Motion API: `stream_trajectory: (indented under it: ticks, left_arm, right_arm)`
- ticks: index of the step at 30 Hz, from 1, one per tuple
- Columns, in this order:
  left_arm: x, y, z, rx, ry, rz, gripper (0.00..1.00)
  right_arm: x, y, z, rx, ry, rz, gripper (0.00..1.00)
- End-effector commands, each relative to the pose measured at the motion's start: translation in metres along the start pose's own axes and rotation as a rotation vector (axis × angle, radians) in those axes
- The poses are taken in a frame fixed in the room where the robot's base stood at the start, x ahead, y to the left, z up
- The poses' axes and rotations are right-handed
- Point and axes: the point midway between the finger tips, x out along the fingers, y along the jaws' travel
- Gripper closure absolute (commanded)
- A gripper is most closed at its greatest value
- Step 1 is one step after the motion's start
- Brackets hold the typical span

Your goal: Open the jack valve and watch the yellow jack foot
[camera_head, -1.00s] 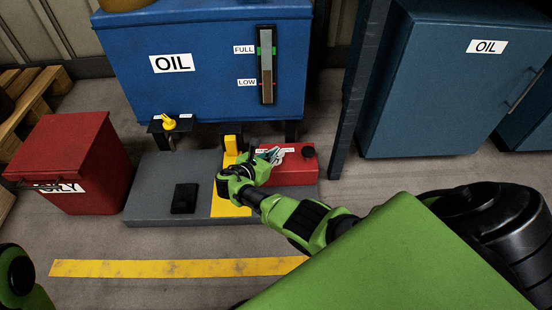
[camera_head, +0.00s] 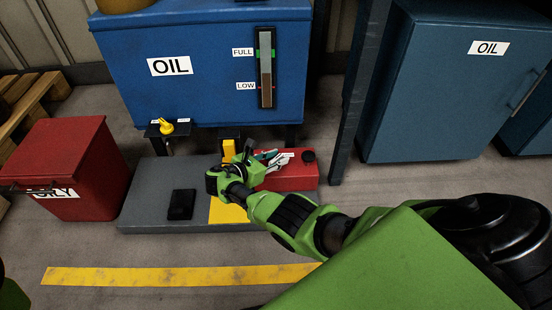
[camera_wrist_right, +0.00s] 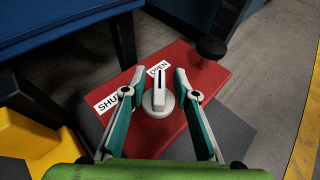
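The jack valve is a pale handle on a round hub (camera_wrist_right: 158,98), on top of a red box (camera_wrist_right: 165,130) with SHUT (camera_wrist_right: 108,102) and OPEN (camera_wrist_right: 159,69) labels. The handle's upper end lies near the OPEN label in the right wrist view. My right gripper (camera_wrist_right: 159,78) is open, one finger on each side of the handle with gaps on both sides. In the head view my right gripper (camera_head: 270,158) is over the red box (camera_head: 293,176) and hides the valve. The yellow jack foot appears to be the upright yellow piece (camera_head: 229,149) behind my wrist. My left gripper is not in view.
A black knob (camera_wrist_right: 211,47) stands on the red box beyond the right finger. A blue OIL tank (camera_head: 205,90) stands behind, with a yellow-handled valve (camera_head: 167,127). A red bin (camera_head: 85,150) is left, a dark post (camera_head: 350,110) right. Floor in front is clear.

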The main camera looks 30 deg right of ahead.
Motion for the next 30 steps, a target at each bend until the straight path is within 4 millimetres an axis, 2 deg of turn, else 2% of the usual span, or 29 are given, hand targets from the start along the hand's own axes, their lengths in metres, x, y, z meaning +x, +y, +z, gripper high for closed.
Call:
stream_trajectory:
  ticks: [9, 14, 17, 24, 30]
  left_arm:
    - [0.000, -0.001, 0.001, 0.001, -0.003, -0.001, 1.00]
    - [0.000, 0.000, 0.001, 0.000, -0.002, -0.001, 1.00]
    - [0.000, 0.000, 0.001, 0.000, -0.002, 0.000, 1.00]
    - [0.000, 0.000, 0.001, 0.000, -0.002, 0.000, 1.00]
    - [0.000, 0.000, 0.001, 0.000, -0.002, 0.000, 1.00]
  right_arm:
    - [-0.002, 0.000, -0.001, -0.001, 0.001, 0.001, 0.73]
    - [-0.014, 0.001, -0.002, 0.000, 0.001, 0.003, 0.73]
    - [-0.030, 0.001, -0.002, 0.001, 0.003, 0.004, 0.73]
    - [-0.083, 0.001, -0.002, 0.000, 0.004, 0.003, 0.73]
    - [-0.112, 0.001, -0.001, -0.001, 0.001, 0.002, 0.73]
